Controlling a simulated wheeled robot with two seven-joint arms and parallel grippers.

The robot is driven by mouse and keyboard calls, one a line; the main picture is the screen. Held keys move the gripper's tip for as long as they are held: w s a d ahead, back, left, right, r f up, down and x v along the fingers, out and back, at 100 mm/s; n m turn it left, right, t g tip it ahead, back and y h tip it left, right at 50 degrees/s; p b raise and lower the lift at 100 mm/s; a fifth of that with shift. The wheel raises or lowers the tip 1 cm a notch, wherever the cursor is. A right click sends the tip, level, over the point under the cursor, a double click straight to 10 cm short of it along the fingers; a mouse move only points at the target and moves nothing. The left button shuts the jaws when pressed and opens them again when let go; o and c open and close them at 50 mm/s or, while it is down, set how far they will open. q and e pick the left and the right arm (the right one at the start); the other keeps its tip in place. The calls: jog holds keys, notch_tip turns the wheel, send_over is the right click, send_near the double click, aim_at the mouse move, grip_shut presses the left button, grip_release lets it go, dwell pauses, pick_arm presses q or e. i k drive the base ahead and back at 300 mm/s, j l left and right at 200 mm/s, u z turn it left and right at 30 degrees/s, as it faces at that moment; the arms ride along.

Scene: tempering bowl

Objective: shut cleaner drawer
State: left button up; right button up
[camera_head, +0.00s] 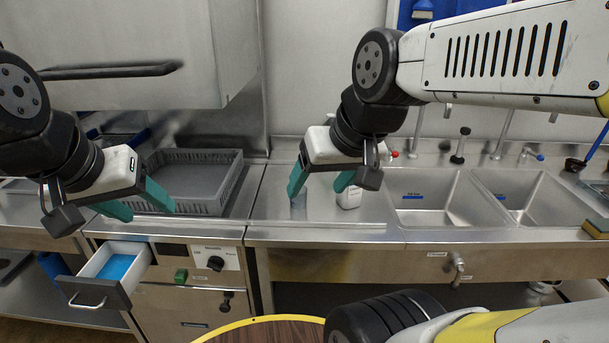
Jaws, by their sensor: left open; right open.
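The cleaner drawer (98,291) is pulled open at the lower left, with a dark front, a metal bar handle (88,301) and a blue content (115,267) inside its white box. My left gripper (146,207) is open and empty, above the drawer and in front of the grey rack. My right gripper (319,182) is open above the steel counter, to the right of the rack. A white bottle (349,197) stands on the counter close behind its right finger; I cannot tell whether they touch.
A grey dish rack (193,204) sits on the counter under the raised machine hood (120,50). Two steel sinks (428,197) are at the right. A round wooden table top with a yellow rim (262,328) is at the bottom centre. A control panel (215,259) is right of the drawer.

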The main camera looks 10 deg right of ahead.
aim_at(108, 274)
jog(key=u, duration=1.35)
jog(key=l, duration=0.3)
jog(key=k+l, duration=0.15)
jog(key=l, duration=0.2)
